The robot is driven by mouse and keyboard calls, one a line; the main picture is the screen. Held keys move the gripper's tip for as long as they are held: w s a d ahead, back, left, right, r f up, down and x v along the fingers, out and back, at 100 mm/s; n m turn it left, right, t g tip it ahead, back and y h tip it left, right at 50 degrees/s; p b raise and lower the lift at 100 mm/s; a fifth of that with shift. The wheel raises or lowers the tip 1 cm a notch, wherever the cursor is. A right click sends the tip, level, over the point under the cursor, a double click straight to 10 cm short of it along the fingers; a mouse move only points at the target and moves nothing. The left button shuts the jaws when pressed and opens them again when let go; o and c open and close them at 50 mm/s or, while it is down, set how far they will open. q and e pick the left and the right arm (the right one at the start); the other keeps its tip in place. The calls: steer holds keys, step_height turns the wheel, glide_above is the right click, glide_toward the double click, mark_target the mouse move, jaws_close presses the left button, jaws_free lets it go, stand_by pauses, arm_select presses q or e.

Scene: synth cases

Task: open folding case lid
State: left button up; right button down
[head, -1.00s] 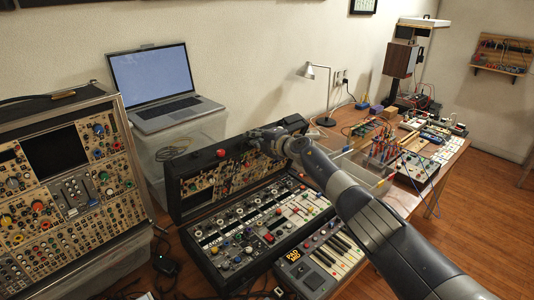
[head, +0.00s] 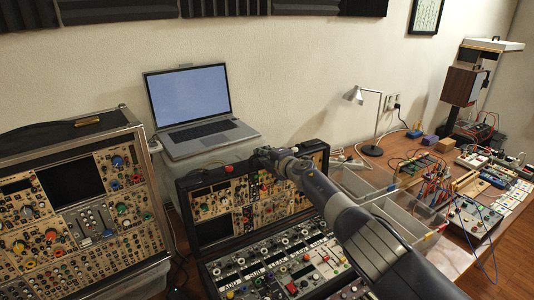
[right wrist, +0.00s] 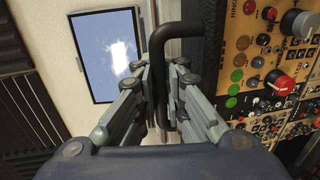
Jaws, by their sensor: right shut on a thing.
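The folding case stands open on the desk in the head view. Its lid (head: 213,203), with tan module panels, stands raised behind the black base (head: 285,265), which holds rows of knobs and sliders. My right gripper (head: 264,158) is at the lid's top edge. In the right wrist view the right gripper (right wrist: 160,92) is shut on a bent black handle (right wrist: 158,55) beside the tan panel (right wrist: 262,75). My right arm hides part of the case's right side. My left gripper is not in view.
A laptop (head: 189,105) sits open on a bin behind the case. A large modular synth (head: 75,215) stands close on the left. Grey trays (head: 400,215), a desk lamp (head: 357,97) and electronics are on the right. The wall is close behind.

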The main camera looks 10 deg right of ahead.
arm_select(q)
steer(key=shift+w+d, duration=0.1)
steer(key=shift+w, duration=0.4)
arm_select(e)
steer(key=shift+d+r, duration=0.1)
